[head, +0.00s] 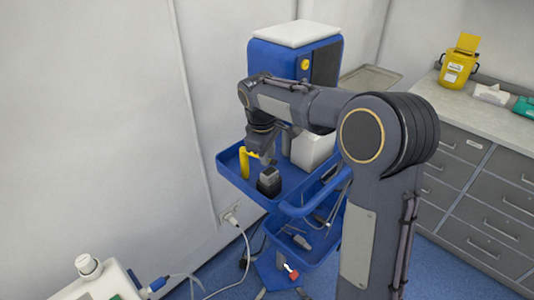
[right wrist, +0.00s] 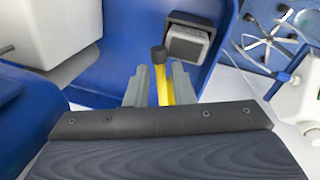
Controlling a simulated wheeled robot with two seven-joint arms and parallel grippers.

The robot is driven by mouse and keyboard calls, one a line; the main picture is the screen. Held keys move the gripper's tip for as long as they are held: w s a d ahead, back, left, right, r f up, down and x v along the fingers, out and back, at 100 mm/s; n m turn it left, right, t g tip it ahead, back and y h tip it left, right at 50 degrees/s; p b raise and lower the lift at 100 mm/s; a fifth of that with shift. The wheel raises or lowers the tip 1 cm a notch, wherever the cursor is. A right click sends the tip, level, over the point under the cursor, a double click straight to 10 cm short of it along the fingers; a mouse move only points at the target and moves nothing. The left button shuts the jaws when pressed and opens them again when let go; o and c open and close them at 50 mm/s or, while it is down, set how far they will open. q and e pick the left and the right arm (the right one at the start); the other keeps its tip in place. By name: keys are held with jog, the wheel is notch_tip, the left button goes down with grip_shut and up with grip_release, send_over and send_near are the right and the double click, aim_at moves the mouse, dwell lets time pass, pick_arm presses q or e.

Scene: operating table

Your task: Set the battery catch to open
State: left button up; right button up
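My right gripper (head: 268,157) reaches down over the blue tray of a cart in the head view. In the right wrist view its two grey fingers (right wrist: 159,84) are apart. A yellow bar with a dark round end (right wrist: 163,85) shows between them, with a gap on each side; I cannot tell whether it lies between the fingertips or beyond them. A yellow upright piece (head: 244,163) stands at the tray's left in the head view. A dark block with a grey top (head: 268,182) stands on the tray; a grey-faced block (right wrist: 187,44) shows in the wrist view. I cannot make out a labelled battery catch. My left gripper is out of view.
The cart's blue tray rim (head: 232,172) surrounds the work area, and a white box (head: 312,150) stands at its back right. A blue cabinet (head: 277,60) rises behind. A wall is close on the left. A grey drawer counter (head: 470,170) stands at right.

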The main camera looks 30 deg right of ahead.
jog(key=shift+o, duration=0.8)
notch_tip(320, 180, up, 8)
jog(key=a, duration=0.1)
jog(key=shift+s+a+f, duration=0.15)
jog(key=shift+s, duration=0.3)
jog(key=shift+c, duration=0.4)
